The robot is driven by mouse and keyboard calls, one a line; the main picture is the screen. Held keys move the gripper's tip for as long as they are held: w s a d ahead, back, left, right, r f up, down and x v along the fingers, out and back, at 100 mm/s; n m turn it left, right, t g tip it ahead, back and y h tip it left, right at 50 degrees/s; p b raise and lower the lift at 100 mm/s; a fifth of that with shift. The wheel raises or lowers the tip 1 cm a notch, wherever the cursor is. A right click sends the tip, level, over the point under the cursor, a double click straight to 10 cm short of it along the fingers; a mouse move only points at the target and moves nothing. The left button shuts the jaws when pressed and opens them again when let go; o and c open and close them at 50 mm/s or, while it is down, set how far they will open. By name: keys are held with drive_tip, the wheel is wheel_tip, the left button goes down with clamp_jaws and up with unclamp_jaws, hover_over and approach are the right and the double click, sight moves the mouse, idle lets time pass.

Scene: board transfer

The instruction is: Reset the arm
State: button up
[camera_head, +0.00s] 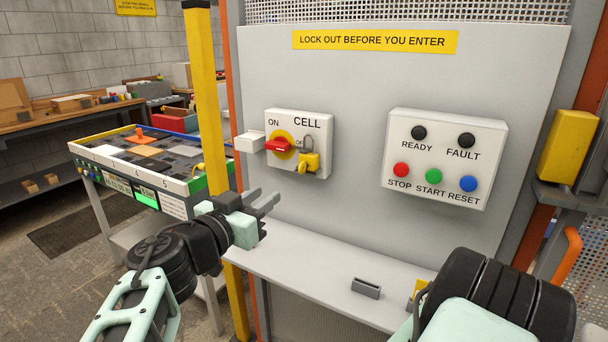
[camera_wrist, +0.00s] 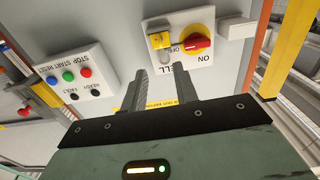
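My gripper (camera_head: 268,199) is in front of the grey panel, below the CELL switch box. Its two fingers are apart with nothing between them, also in the wrist view (camera_wrist: 163,84). The white button box (camera_head: 445,159) is on the panel to its right. It has a red STOP button (camera_head: 401,170), a green START button (camera_head: 434,176) and a blue RESET button (camera_head: 468,183). The READY lamp (camera_head: 419,133) and FAULT lamp (camera_head: 466,140) look dark. The CELL switch's red handle (camera_head: 278,145) lies about level. A yellow padlock (camera_head: 309,162) is at its OFF side.
A pale shelf (camera_head: 320,259) runs below the panel, with a small grey holder (camera_head: 366,288) on it. A yellow post (camera_head: 205,100) stands left of the panel. A board table (camera_head: 150,158) is farther left. The space before the button box looks clear.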

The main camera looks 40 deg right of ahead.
drive_tip(key=shift+b+v, duration=0.35)
drive_tip(key=shift+v, duration=1.85)
